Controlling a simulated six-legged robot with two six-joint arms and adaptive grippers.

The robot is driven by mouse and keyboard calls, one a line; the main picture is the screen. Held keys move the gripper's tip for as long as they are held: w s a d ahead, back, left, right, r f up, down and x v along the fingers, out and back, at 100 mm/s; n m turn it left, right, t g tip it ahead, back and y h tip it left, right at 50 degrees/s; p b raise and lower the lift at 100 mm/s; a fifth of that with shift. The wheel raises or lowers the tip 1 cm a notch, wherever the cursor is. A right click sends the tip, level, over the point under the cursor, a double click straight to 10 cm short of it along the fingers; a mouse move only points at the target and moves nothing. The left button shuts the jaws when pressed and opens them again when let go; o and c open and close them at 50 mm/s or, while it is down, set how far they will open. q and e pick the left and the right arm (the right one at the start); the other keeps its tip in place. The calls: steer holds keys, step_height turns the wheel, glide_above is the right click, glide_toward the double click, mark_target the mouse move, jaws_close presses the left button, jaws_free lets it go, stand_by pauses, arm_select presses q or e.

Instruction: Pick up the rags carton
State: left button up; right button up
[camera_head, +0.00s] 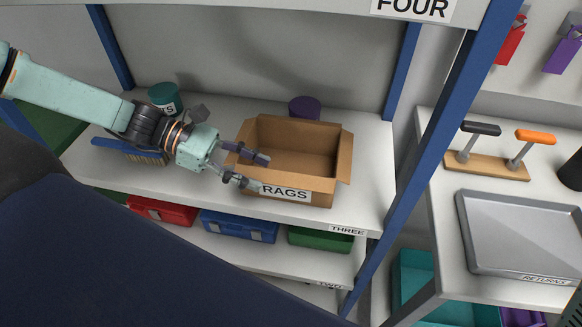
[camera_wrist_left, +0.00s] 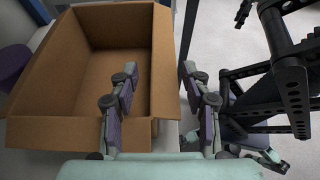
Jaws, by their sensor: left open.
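The rags carton (camera_head: 318,196) is an open, empty-looking brown cardboard box with a white RAGS label, standing upright on the shelf marked THREE. My left gripper (camera_head: 258,172) is open at the carton's left front corner in the head view. In the left wrist view the carton (camera_wrist_left: 50,130) fills the left side. There one finger of my left gripper (camera_wrist_left: 165,100) overlaps the carton's opening and the other lies outside its wall. I cannot tell whether either finger touches the cardboard.
A teal can (camera_head: 164,96) and a brush (camera_head: 140,152) are left of the carton; a purple can (camera_head: 304,107) is behind it. A blue post (camera_head: 430,150) stands to the right. Red, blue and green boxes sit on the shelf below. A grey tray (camera_head: 522,235) lies on the right-hand bench.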

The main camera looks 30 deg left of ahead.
arm_select(q)
steer(key=shift+b+x, duration=0.65)
steer(key=shift+x, duration=0.4)
steer(key=shift+s+d+f+b, duration=0.1)
steer(key=shift+d+b, duration=0.15)
steer(key=shift+b, duration=0.05)
steer(key=shift+f, duration=0.1)
steer(key=shift+d, duration=0.15)
steer(key=c, duration=0.6)
jaws_close()
